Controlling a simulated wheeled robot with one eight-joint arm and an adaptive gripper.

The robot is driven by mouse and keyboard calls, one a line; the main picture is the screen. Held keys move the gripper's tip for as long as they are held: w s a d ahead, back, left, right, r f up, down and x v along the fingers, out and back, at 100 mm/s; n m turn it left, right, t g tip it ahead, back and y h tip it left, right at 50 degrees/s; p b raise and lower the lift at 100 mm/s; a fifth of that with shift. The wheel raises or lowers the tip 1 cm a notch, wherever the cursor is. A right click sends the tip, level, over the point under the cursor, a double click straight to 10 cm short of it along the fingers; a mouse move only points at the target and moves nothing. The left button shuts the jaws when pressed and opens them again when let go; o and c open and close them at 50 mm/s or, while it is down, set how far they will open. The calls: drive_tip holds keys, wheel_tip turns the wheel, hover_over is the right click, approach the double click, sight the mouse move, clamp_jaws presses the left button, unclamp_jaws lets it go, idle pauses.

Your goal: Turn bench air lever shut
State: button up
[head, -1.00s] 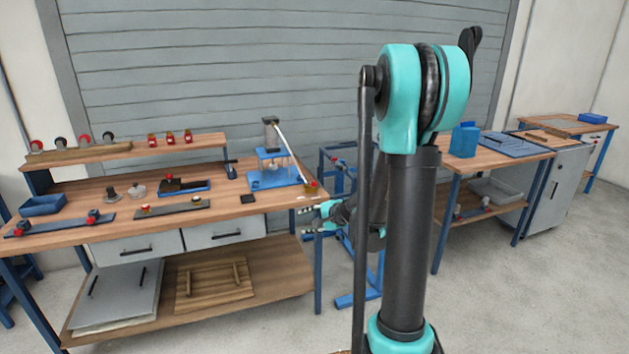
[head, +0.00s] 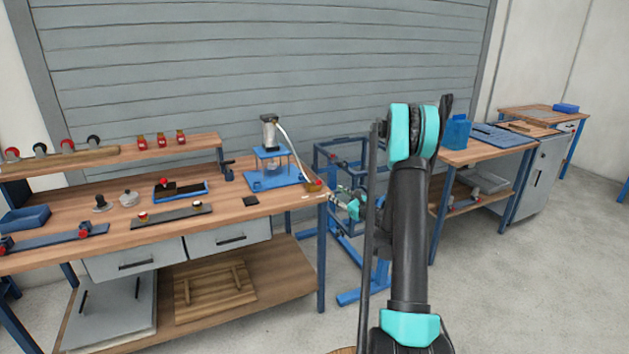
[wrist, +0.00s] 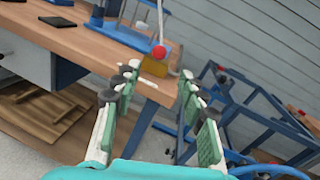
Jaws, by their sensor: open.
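A small fitting with a red knob (wrist: 159,52) and a yellow block (wrist: 154,68) sits at the right front corner of the wooden bench; I take it for the bench air lever. In the head view the fitting (head: 314,186) is small, and its handle angle is unclear. A pale hose runs from it up to the blue press (head: 269,164). My gripper (wrist: 160,76) is open and empty, its fingers pointing at the bench corner with the fitting beyond and between the fingertips. In the head view my gripper (head: 334,194) is just right of the corner, apart from the fitting as far as I can see.
A blue metal frame (head: 345,240) stands right of the bench. A black square pad (head: 237,201) lies near the bench's front edge. A second bench with a blue container (head: 456,132) stands further right. Open floor lies in front.

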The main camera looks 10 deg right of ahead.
sight(314, 185)
drive_tip(key=x, duration=1.6)
clamp_jaws()
